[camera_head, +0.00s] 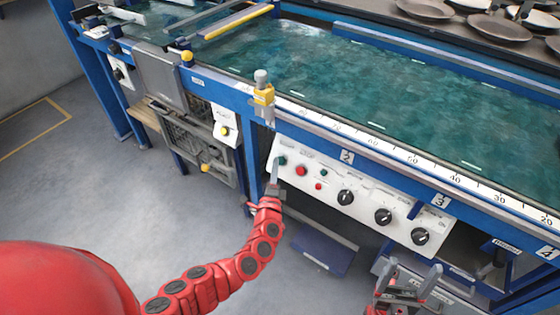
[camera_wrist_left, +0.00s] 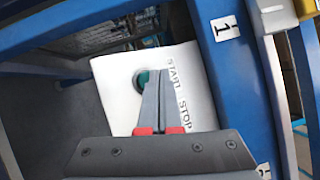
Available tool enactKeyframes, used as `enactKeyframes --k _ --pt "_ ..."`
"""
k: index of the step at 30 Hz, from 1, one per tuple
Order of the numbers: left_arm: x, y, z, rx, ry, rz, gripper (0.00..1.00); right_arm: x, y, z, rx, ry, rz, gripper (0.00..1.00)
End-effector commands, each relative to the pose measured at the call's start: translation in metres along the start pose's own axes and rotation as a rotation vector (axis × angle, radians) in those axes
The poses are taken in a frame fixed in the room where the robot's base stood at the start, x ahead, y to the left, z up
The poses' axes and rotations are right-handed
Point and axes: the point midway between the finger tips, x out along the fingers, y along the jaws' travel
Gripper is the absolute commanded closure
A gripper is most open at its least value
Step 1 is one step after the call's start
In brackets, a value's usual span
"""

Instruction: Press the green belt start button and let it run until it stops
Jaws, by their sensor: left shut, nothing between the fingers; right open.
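The green start button (camera_wrist_left: 143,78) sits on a white panel (camera_wrist_left: 112,85) marked START and STOP in the left wrist view. In the head view this green button (camera_head: 282,160) is at the left end of the white control panel (camera_head: 372,190). My left gripper (camera_head: 276,162) is shut and empty, its fingertips at the button. In the left wrist view its tips (camera_wrist_left: 157,74) overlap the button's right side and partly hide it; I cannot tell whether they press it. My right gripper (camera_head: 414,272) is open and empty, low in front of the machine.
A red button (camera_head: 301,171), a smaller green one (camera_head: 323,173) and several black knobs (camera_head: 345,197) share the panel. The wet green belt (camera_head: 350,85) lies above, behind a blue frame with a ruler. Dark plates (camera_head: 425,8) are at the back right. Grey floor is clear at left.

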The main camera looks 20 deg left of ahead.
Motion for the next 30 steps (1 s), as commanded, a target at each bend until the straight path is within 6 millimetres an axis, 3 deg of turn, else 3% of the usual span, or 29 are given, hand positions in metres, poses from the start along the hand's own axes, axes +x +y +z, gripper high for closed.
enactKeyframes --k 20,30 --pt "0.0 0.0 0.0 0.0 0.0 0.0 1.0 0.0 0.0 0.0 0.0 0.0 0.0 0.23" --pt "0.005 0.006 -0.004 -0.001 0.0 0.0 1.0 -0.013 -0.001 0.002 0.0 0.0 0.0 0.23"
